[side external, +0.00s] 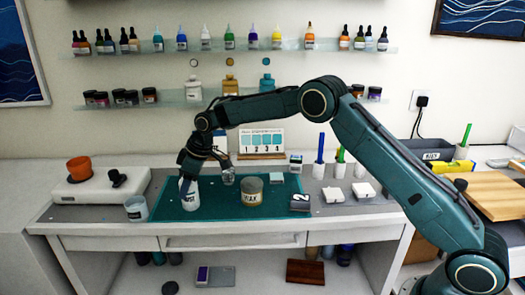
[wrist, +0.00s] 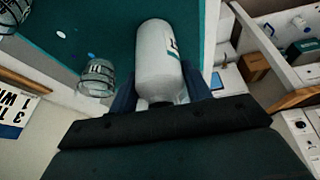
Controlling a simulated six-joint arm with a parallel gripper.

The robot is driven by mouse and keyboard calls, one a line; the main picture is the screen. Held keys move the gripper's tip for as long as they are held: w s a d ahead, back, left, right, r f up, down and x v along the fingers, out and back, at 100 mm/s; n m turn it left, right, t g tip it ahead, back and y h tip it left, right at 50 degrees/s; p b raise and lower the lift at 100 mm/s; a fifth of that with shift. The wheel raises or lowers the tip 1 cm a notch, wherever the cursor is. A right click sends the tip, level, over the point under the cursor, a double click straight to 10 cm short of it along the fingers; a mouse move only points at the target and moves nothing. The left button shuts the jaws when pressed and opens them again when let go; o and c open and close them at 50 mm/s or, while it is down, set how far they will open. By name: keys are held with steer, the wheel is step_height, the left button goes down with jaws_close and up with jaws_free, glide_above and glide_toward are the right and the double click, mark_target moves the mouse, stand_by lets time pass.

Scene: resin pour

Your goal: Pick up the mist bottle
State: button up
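The mist bottle (side external: 189,194) is white with a label and stands upright on the teal mat (side external: 215,206), toward its left side. It also fills the middle of the wrist view (wrist: 157,58). My gripper (side external: 188,168) points down over the bottle's top. In the wrist view my gripper (wrist: 160,88) has one dark finger on each side of the bottle, with no clear gap showing. The bottle hides part of the fingers, so I cannot tell whether they press on it.
A clear cup (side external: 136,208) stands left of the bottle, and a wax tin (side external: 251,190) stands to its right. Another small clear vessel (side external: 228,177) is between them. A white scale (side external: 100,188) with an orange cup (side external: 79,168) is at the far left. The mat's front is mostly clear.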

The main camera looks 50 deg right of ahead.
steer(key=c, duration=0.6)
steer(key=shift+r, duration=0.1)
steer(key=shift+r, duration=5)
